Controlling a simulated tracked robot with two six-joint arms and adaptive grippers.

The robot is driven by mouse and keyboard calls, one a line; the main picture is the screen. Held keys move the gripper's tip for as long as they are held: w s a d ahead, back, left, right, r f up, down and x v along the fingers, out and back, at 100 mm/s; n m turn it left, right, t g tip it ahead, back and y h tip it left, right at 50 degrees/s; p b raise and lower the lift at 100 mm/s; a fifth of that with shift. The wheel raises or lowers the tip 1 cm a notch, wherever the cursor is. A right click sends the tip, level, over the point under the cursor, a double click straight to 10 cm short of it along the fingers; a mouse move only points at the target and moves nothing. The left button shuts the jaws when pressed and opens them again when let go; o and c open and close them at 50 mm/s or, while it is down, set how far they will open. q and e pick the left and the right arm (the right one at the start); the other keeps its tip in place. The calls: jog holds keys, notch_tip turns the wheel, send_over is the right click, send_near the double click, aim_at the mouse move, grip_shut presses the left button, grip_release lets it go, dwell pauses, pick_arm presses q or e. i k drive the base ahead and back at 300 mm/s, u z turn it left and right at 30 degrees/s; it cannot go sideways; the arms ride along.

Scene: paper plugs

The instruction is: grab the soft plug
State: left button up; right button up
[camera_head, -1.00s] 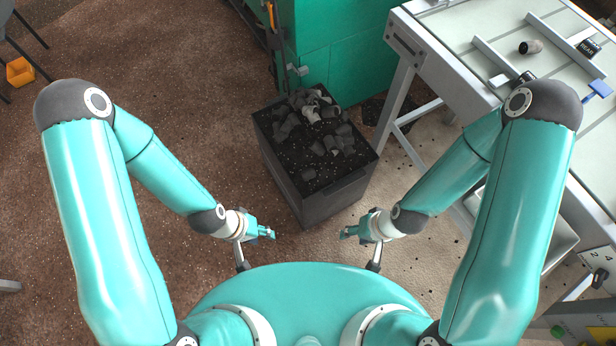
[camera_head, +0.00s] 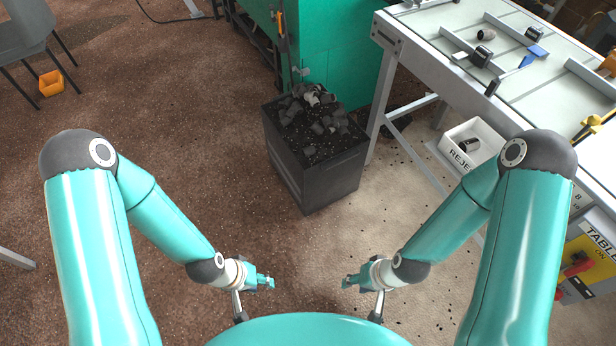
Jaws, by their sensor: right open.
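Several dark plugs show, and I cannot tell which is the soft one. One dark plug (camera_head: 486,34) lies on the pale table (camera_head: 430,28) at the upper right, with another in a holder (camera_head: 481,56) close by. One plug (camera_head: 468,145) lies in the white reject bin (camera_head: 452,136) under the table's edge. A heap of grey plug pieces (camera_head: 318,124) fills the top of the dark box (camera_head: 318,180). My left gripper (camera_head: 268,283) and my open, empty right gripper (camera_head: 347,282) hang apart over the floor, nearer than the box and far from the table. The left jaws are too small to judge.
A green machine (camera_head: 340,50) stands behind the box. A yellow control panel (camera_head: 590,262) is at the right edge, a blue tool (camera_head: 533,54) on the table. A grey chair (camera_head: 20,40) and orange bin (camera_head: 51,82) stand far left.

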aim_at(308, 151)
jog(key=z, duration=0.05)
jog(key=k, duration=0.55)
jog(key=z, duration=0.45)
jog(key=i, duration=2.45)
jog(key=u, duration=2)
